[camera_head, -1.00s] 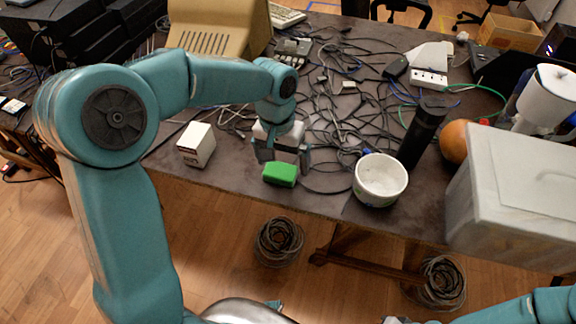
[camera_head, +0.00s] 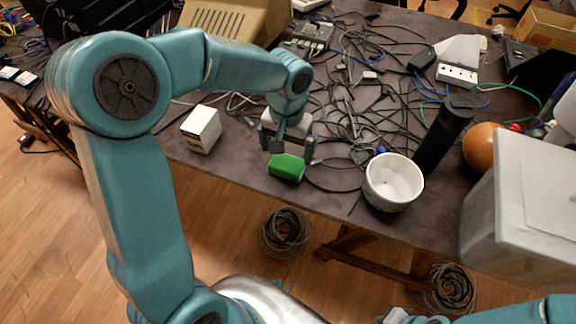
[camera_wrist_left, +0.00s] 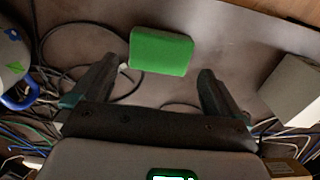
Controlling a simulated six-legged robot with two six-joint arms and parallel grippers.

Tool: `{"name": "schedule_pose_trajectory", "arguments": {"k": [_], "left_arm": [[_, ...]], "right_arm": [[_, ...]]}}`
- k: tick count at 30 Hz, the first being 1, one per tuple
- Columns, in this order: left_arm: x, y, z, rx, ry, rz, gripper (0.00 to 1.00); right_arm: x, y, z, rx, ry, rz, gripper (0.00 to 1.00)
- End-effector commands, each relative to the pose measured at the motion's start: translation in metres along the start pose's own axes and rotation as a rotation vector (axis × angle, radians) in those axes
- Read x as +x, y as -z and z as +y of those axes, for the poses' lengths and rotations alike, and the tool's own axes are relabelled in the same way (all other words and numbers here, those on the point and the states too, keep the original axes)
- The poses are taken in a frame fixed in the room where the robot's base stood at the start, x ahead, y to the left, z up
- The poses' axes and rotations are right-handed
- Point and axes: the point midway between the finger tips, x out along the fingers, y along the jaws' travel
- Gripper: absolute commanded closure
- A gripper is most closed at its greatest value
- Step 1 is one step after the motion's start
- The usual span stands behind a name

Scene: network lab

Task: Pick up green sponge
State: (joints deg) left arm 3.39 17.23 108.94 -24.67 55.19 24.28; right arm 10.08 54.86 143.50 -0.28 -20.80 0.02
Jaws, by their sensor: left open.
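The green sponge (camera_head: 287,167) lies near the front edge of the dark table (camera_head: 232,170), between a white box and a white tub. My left gripper (camera_head: 287,147) is above the table just behind the sponge. In the left wrist view, the sponge (camera_wrist_left: 161,51) is ahead of the open fingers (camera_wrist_left: 157,80), roughly centred between them. The gap between the fingers is empty. My right gripper does not show; only part of the right arm is in the head view.
A white box (camera_head: 201,129) stands left of the sponge. A white tub (camera_head: 393,182) and a black cylinder (camera_head: 441,136) stand to the right. Tangled cables (camera_head: 365,80) cover the table behind. An orange ball (camera_head: 484,146) and a large white container (camera_head: 520,205) are farther right.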

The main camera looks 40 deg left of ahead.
Motion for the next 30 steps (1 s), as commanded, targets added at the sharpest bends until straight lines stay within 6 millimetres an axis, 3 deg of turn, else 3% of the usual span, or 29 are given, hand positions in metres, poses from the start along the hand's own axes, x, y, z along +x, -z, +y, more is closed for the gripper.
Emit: {"name": "schedule_pose_trajectory", "arguments": {"k": [5, 13, 22, 25, 30], "left_arm": [[0.014, 0.0, -0.001, 0.0, 0.001, -0.003, 0.0], [0.055, 0.002, 0.0, 0.0, 0.0, -0.004, 0.0], [0.059, 0.003, 0.001, 0.0, -0.001, 0.0, 0.0], [0.059, 0.003, 0.001, 0.0, -0.001, 0.0, 0.33], [0.059, 0.003, 0.001, 0.0, -0.001, 0.0, 0.35]], "right_arm": [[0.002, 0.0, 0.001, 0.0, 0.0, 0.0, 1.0], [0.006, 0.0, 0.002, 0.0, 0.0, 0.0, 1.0], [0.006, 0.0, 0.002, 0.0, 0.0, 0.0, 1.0], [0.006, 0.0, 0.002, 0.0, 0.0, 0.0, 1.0], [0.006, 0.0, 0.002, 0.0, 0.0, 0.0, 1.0]]}}
